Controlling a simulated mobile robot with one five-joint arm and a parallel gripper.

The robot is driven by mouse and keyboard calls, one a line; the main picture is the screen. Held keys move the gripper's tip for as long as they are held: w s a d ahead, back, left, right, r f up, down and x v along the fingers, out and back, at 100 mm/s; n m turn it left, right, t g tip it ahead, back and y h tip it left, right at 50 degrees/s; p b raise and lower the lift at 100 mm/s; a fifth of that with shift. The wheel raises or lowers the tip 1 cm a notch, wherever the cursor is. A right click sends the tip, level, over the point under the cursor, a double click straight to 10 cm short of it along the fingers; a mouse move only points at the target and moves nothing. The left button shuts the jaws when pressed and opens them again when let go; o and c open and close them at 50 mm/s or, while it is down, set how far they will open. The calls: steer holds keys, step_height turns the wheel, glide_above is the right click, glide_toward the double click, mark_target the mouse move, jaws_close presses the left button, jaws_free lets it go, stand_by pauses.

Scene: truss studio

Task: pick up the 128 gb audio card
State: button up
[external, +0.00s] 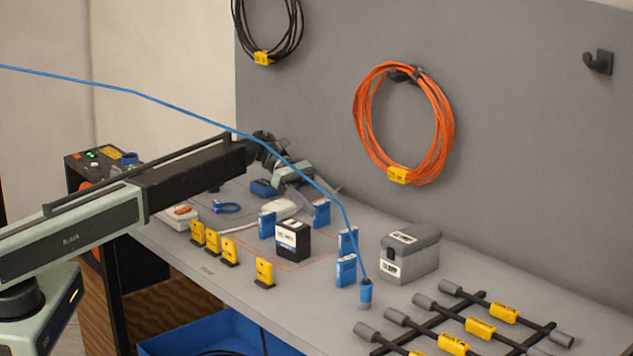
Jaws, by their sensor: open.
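No label reading 128 gb audio card is legible, so I cannot tell which item it is. A black block with a white label (292,240) stands upright on the grey table. Several blue upright pieces stand around it: one at its left (267,226), one behind it to the right (321,215), one at its right (348,240) and one at the front right (346,271). My gripper (325,195) is open, above the table's back part and behind the black block. It appears empty. A blue cable crosses in front of it.
Several yellow markers (229,250) stand along the front edge. A grey case (410,251) sits right of the blue pieces. A dark rack with yellow tags (480,328) fills the right end. The blue cable ends in a blue plug (365,291). A wall (500,130) rises behind.

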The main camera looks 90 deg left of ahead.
mark_target(324, 205)
steer(key=b+x, duration=0.1)
steer(key=x, duration=0.2)
steer(key=shift+w+d+f, duration=0.15)
steer(key=shift+w+d, duration=0.1)
steer(key=c, duration=1.4)
